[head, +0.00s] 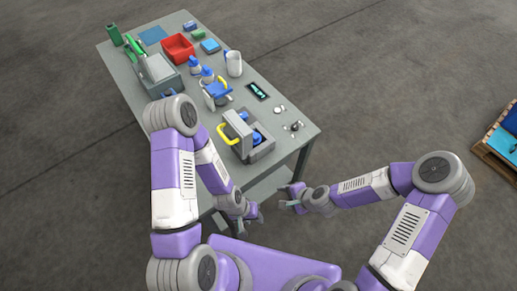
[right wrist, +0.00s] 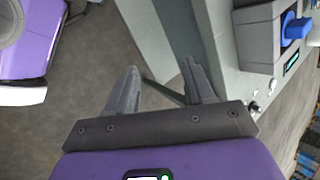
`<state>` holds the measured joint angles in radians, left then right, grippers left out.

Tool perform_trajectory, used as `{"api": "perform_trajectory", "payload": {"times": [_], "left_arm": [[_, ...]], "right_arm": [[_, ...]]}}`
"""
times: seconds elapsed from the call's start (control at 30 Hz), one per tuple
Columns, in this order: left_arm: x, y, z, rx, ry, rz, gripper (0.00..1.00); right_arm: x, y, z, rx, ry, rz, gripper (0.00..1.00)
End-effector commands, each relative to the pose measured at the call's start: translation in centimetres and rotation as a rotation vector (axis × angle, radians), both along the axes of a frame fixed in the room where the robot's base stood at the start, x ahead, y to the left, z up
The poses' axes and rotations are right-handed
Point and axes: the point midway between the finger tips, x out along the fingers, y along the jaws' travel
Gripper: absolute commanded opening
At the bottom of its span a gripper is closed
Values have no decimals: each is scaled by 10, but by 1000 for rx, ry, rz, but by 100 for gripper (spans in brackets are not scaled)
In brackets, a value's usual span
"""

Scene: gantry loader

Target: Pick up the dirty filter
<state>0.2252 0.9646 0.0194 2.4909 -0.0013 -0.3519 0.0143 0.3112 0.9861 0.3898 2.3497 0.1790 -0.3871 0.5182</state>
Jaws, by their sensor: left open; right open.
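I cannot make out which thing is the dirty filter; none shows clearly as one. A grey housing (head: 262,150) with a yellow handle and blue parts stands near the table's front end. Its grey body and blue knob also show at the upper right of the right wrist view (right wrist: 258,38). My left gripper (head: 254,214) is open in front of the table's near end, below the housing in the head view. My right gripper (head: 287,200) is open just right of it; in the right wrist view its jaws (right wrist: 160,70) are apart and empty.
The grey table (head: 285,128) also holds a red bin (head: 178,48), a white cup (head: 234,64), a blue device with a yellow handle (head: 215,92), a dark display (head: 258,90) and a grey box (head: 162,82). A pallet (head: 492,150) stands far right.

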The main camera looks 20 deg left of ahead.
Motion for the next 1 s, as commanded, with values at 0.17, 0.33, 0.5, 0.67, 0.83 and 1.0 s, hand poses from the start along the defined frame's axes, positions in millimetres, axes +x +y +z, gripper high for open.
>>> {"api": "perform_trajectory", "payload": {"times": [0.17,0.33,0.5,0.67,0.83,1.0], "left_arm": [[0,0,-70,0,0,0,43],[0,0,-113,0,0,0,43],[0,0,-135,0,0,-1,43],[0,0,-142,0,-1,-1,43],[0,0,-146,-1,-1,-1,43],[0,0,-154,0,-1,-1,43]], "right_arm": [[64,55,3,311,131,-404,53],[111,86,40,616,313,-705,53],[134,97,73,816,459,-866,53],[143,103,84,893,522,-921,53],[153,116,79,905,530,-930,53],[163,129,66,903,528,-928,53]]}}
